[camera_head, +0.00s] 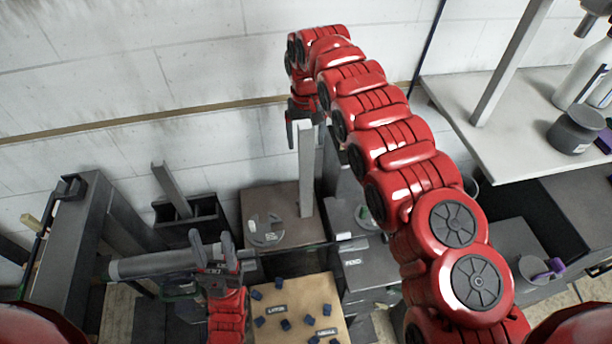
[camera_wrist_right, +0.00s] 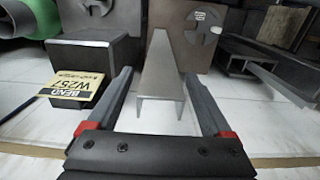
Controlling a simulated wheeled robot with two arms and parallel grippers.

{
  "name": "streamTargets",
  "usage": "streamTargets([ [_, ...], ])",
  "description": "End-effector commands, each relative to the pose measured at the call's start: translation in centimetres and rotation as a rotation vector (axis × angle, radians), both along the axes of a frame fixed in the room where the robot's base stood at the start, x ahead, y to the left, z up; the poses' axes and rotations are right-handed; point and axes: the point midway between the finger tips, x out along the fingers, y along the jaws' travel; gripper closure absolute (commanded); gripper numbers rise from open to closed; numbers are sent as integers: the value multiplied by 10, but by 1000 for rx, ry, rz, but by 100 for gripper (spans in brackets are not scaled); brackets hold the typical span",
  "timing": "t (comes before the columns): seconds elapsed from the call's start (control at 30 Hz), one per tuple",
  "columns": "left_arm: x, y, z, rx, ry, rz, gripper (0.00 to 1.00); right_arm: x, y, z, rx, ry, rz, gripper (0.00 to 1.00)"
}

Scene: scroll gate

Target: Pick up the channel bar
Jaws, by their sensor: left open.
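The channel bar (camera_head: 305,170) is a pale grey U-section, standing upright on a brown board beside the wall. It also shows in the right wrist view (camera_wrist_right: 162,75), its open end facing me between the fingers. My right gripper (camera_wrist_right: 168,105) is open, with one finger on each side of the bar and a small gap on both sides. In the head view the right gripper (camera_head: 304,128) is at the bar's top, partly hidden by its arm.
Another grey bar (camera_head: 172,190) leans in a dark bin. A grey round roller or pipe (camera_head: 155,263) lies left of my left gripper. A tan board (camera_head: 290,312) holds small dark blocks. A yellow-white tag (camera_wrist_right: 78,88) reads BEND. A shelf (camera_head: 500,130) stands at the right.

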Motion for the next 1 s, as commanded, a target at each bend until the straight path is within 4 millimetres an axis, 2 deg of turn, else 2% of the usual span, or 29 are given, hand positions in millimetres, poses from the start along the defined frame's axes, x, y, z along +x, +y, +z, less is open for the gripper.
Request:
streamTargets([
  [0.03,0,0,0,0,0,0,50,0,0,0,0,0,0,26],
  [0.07,0,0,0,0,0,0,50,0,0,0,0,0,0,31],
  [0.43,0,0,0,0,0,0,50,0,0,0,0,0,0,98],
  [0.47,0,0,0,0,0,0,50,0,0,0,0,0,0,100],
  [1.0,0,0,0,0,0,0,50,0,0,0,0,1,0,100],
])
